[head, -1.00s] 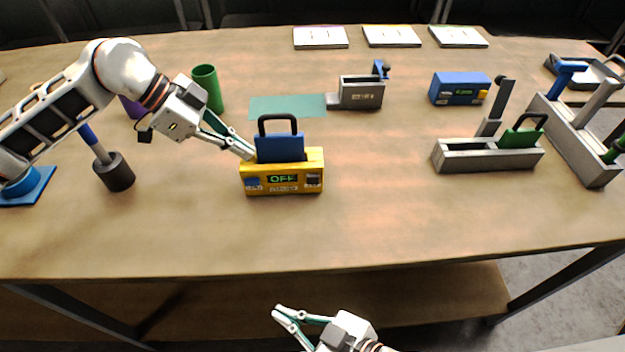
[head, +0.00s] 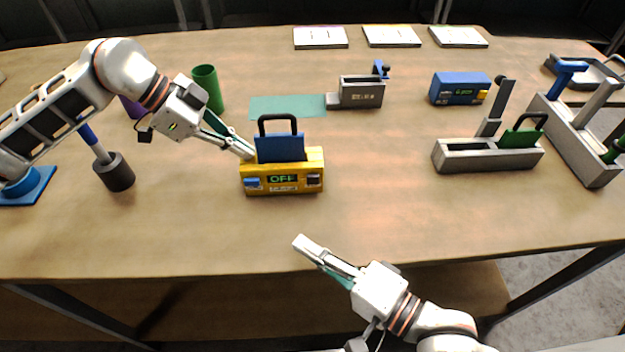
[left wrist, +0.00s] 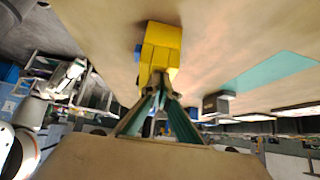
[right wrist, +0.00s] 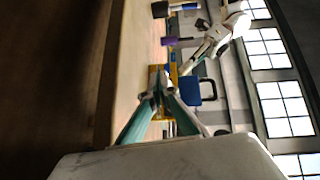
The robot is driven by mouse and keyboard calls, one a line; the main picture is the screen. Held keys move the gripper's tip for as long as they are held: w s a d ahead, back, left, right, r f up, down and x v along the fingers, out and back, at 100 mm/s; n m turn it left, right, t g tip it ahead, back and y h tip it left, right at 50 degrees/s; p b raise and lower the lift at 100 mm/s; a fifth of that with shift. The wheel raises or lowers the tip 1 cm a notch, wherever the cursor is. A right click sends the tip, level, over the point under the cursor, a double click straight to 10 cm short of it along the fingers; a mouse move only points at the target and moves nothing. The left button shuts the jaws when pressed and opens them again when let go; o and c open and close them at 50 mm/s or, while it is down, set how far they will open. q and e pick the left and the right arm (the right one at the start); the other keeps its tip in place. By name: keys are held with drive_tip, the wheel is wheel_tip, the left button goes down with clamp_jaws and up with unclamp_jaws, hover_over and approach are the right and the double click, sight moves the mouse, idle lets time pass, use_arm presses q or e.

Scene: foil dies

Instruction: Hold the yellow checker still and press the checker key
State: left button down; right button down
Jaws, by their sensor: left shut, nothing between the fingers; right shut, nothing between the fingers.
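The yellow checker (head: 283,172) stands on the table, left of centre, with a green OFF display and a small key at each end of its front. A blue block with a black handle (head: 280,146) sits in its top. My left gripper (head: 251,155) is shut with its tips at the checker's back left corner; in the left wrist view they appear against the yellow body (left wrist: 160,50). Whether they touch cannot be told. My right gripper (head: 300,243) is shut and empty over the table's front edge, in front of the checker. Its camera shows the blue block (right wrist: 187,89) beyond the fingertips.
A blue checker (head: 460,88), a grey tray with a green handled block (head: 519,138) and a grey holder (head: 361,94) stand right and behind. A green cup (head: 207,88) and a dark cylinder (head: 115,173) stand left. The table right of the yellow checker is clear.

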sight(313, 179)
use_arm(q)
drive_tip(key=shift+s+f, duration=0.15)
drive_tip(key=shift+f, duration=0.25)
use_arm(e)
drive_tip(key=m, duration=0.2)
drive_tip(key=d+m, duration=0.1)
drive_tip(key=w+m, duration=0.1)
drive_tip(key=m, duration=0.1)
drive_tip(key=shift+d+m, duration=0.25)
drive_tip(key=shift+m, duration=0.05)
drive_tip(key=m, duration=0.2)
drive_tip(key=d+m, duration=0.1)
drive_tip(key=shift+w+r+m+t, duration=0.1)
drive_tip(key=shift+w+m+t, duration=0.2)
drive_tip(key=shift+m, duration=0.1)
drive_tip(key=shift+w, duration=4.35)
